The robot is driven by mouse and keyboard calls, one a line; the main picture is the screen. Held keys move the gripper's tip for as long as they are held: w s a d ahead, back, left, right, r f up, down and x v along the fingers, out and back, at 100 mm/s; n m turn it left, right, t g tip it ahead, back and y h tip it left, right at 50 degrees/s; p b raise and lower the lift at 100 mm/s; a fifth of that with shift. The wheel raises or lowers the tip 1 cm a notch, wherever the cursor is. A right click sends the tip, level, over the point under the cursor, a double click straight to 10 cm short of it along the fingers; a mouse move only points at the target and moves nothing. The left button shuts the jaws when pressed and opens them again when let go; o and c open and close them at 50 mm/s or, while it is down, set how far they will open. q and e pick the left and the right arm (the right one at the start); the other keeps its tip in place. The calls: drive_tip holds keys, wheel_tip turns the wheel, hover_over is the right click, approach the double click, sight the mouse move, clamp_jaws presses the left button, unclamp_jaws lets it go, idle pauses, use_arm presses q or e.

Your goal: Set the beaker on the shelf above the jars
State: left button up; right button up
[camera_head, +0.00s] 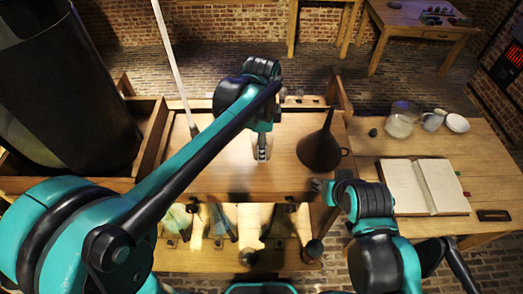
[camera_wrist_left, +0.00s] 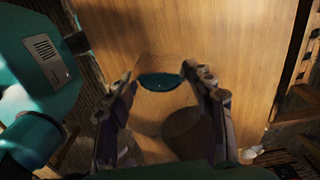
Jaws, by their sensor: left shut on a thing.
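My left gripper (camera_head: 262,152) reaches over the wooden shelf (camera_head: 210,180). In the left wrist view its two fingers (camera_wrist_left: 165,85) are closed on the sides of a clear glass beaker (camera_wrist_left: 150,104), with a teal patch showing at its top. In the head view the beaker is hard to make out against the wood. Whether its base touches the shelf is not clear. The jars (camera_head: 188,222) stand in a row below the shelf, partly hidden by my left arm. My right gripper (camera_head: 322,188) is by the shelf's right front corner; its fingers are too small to read.
A dark funnel (camera_head: 319,149) stands on the shelf's right side. On the right table are an open book (camera_head: 425,187), a glass vessel (camera_head: 402,122), a cup (camera_head: 432,121) and a white bowl (camera_head: 457,123). A large dark cylinder (camera_head: 70,95) stands at left.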

use_arm(q)
wheel_tip(320, 180, down, 4)
drive_tip(key=shift+w+r+p, duration=0.1)
drive_tip(key=shift+w+p, duration=0.05)
drive_tip(key=shift+p, duration=0.3)
drive_tip(key=shift+f, duration=0.2)
drive_tip(key=shift+f, duration=0.15)
drive_tip(key=o, duration=1.2)
